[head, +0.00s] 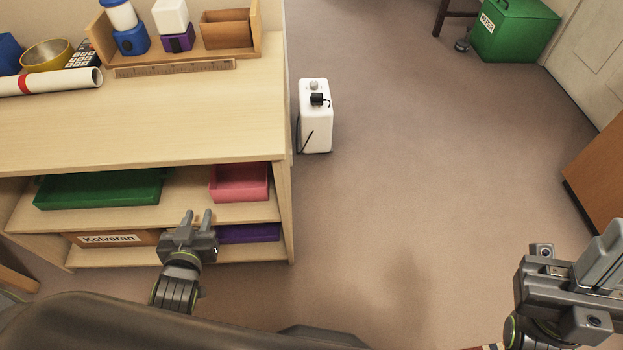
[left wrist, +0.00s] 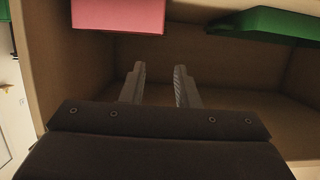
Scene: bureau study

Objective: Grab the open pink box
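A pink box (head: 240,184) sits at the right end of the upper shelf inside the wooden bureau; its top looks open in the head view. It also shows upper left in the left wrist view (left wrist: 118,17), where only its side is seen. My left gripper (head: 198,217) is in front of the shelves, below and left of the pink box and apart from it. Its two fingers are spread with nothing between them in the left wrist view (left wrist: 160,72). My right gripper (head: 600,255) is at the lower right of the head view, far from the bureau; its finger gap is not clear.
A green tray (head: 98,188) lies left of the pink box. Below are a purple box (head: 250,233) and a box labelled Kolvaran (head: 75,239). The bureau top (head: 150,120) carries several items.

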